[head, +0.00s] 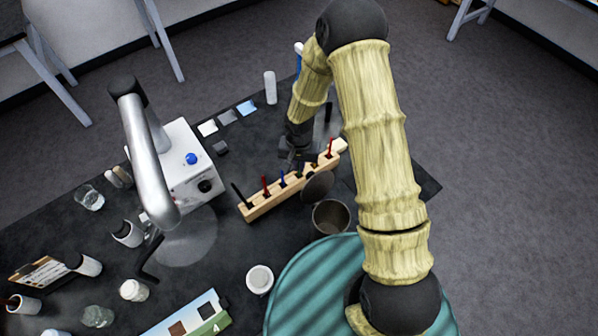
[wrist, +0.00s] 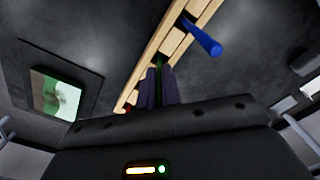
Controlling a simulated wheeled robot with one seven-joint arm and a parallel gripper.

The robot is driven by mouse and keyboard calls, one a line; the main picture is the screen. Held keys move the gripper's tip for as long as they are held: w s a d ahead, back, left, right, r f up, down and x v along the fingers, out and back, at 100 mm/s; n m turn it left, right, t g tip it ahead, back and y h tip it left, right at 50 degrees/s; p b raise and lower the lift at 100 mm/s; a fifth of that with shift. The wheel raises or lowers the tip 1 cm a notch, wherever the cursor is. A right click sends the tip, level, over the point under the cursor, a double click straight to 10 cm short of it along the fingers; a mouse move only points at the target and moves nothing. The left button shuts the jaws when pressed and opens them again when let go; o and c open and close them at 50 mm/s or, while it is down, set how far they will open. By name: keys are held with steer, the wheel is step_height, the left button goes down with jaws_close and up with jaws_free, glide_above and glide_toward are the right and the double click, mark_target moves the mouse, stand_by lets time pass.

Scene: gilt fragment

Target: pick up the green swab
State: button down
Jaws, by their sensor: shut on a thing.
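The green swab (wrist: 159,80) is a thin green stick between my gripper's two dark fingers in the wrist view. My gripper (wrist: 158,88) is shut on it. The wooden rack (wrist: 172,32) runs diagonally just beyond the fingers, and I cannot tell whether the swab's lower end is still in its slot. In the head view my gripper (head: 299,158) is low over the back of the rack (head: 258,208), where the arm's dark end partly hides the swab. A blue swab (wrist: 203,36) stands in the rack beside my fingers.
Red swabs (head: 265,187) and a dark swab (head: 240,195) also stand in the rack. A metal cup (head: 331,220) is close in front of it. A white machine (head: 185,165) with a curved metal arm stands left. A white jar (head: 260,279) and several small vessels are nearer the front.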

steer(key=shift+r, duration=0.15)
step_height(320, 180, up, 10)
steer(key=b, duration=0.2)
steer(key=shift+b, duration=0.3)
steer(key=shift+w, duration=0.1)
stand_by(1.6)
